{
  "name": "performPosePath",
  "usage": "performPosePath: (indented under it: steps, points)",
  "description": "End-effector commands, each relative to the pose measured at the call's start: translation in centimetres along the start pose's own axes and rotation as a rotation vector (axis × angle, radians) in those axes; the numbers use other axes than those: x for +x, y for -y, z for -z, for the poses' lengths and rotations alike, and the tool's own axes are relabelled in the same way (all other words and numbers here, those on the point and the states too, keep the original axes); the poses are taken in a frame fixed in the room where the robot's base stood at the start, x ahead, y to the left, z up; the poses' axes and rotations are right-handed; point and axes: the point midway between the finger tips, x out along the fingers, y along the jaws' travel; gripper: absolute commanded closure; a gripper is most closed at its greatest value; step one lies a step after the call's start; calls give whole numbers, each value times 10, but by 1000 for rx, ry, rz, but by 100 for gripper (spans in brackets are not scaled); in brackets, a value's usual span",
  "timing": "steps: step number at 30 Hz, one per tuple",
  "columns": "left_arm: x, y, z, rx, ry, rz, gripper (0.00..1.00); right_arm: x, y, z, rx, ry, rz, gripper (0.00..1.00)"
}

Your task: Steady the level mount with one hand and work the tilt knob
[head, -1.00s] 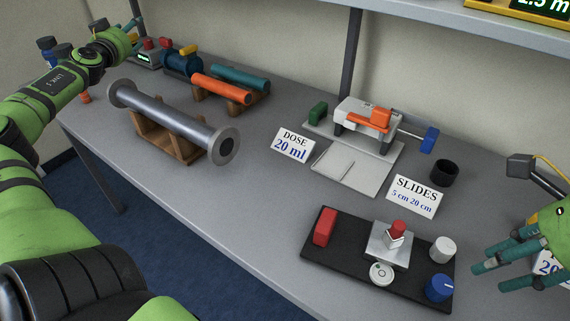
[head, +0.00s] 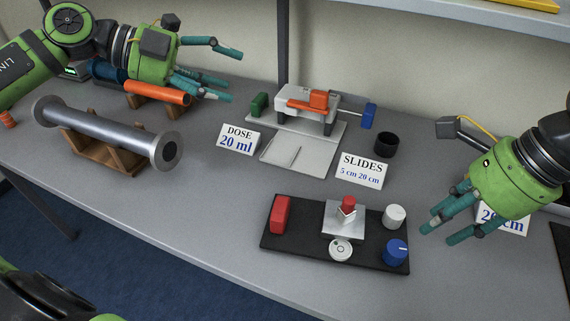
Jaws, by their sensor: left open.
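The level mount is a black base plate (head: 300,245) lying flat on the table, front centre. It carries a red block (head: 281,214), a silver plate (head: 342,218) with a red-topped post (head: 348,203), a round bubble level (head: 341,249), a white knob (head: 394,216) and a blue knob (head: 396,252). I cannot tell which knob is the tilt knob. My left gripper (head: 233,76) is open and empty, above the back left of the table, far from the mount. My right gripper (head: 437,230) hangs just right of the mount, apart from the knobs; its finger opening is unclear.
A steel flanged pipe (head: 105,130) rests on a wooden cradle at left. An orange tube (head: 158,93) lies below my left gripper. A slide device (head: 315,104), a black cup (head: 386,145) and DOSE (head: 238,139) and SLIDES (head: 361,170) cards stand behind the mount.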

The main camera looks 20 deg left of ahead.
Motion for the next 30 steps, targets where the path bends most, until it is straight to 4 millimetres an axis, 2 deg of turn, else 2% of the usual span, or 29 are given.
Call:
performPosePath:
  steps: [6, 12, 21, 27, 29, 30]
  points:
    - [26, -45, 24, 548, -155, -61, 34, 0, 0, 0, 0, 0, 0, 61]
    - [64, -73, 55, 1112, -368, -76, 34, 0, 0, 0, 0, 0, 0, 61]
    - [115, -98, 104, 2037, -816, -22, 34, 0, 0, 0, 0, 0, 0, 61]
    - [132, -108, 120, 2617, -1247, 46, 34, 0, 0, 0, 0, 0, 0, 61]
    - [134, -109, 122, 2751, -1392, 67, 34, 0, 0, 0, 0, 0, 0, 61]
    - [135, -109, 121, -2731, 1439, -79, 34, 0, 0, 0, 0, 0, 0, 61]
